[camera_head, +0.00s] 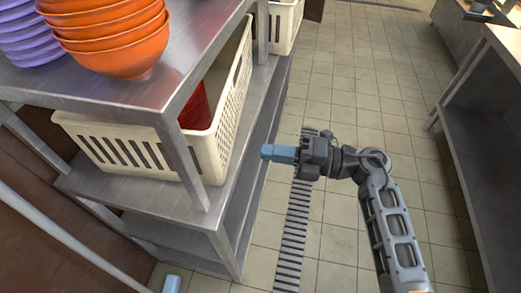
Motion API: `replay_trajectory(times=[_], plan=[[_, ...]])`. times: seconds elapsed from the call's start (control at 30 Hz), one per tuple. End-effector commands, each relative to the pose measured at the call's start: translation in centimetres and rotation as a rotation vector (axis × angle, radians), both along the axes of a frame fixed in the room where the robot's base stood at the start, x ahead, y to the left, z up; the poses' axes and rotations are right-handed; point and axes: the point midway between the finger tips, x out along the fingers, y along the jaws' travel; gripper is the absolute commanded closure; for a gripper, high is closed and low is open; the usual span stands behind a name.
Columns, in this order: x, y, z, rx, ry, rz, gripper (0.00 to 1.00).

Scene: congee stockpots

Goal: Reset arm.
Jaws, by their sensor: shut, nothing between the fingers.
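My gripper (279,154) is near the middle of the view, at the end of my arm, which comes up from the lower right. Its light blue fingers are shut and hold nothing. They point left towards the metal shelf rack (222,47), in front of its right side. I see open air around the gripper, over the tiled floor. How far the fingertips are from the rack's edge is hard to tell.
Orange bowls (110,35) and purple bowls (28,38) are stacked on the rack's top. Below stands a cream slotted basket (135,147) with something red (195,108) inside. A floor drain (293,235) runs below my arm. Another metal table (490,120) stands right. Tiled floor between is clear.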

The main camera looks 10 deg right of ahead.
Motion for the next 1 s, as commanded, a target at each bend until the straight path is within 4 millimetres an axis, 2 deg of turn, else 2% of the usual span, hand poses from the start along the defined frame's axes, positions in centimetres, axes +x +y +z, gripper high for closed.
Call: replay_trajectory(times=[0.23, 0.5, 0.77, 0.87, 1.0], plan=[[-1.4, -3.8, -0.2, -0.001, 0.001, -0.002, 1.00], [-2.0, -5.5, -0.1, -0.001, 0.001, 0.001, 1.00], [-2.5, -5.0, 0.1, 0.023, 0.000, -0.007, 1.00], [-3.8, -3.7, 0.6, 0.099, 0.000, -0.041, 1.00], [-6.9, -1.7, 2.2, 0.285, 0.014, -0.136, 1.00]])
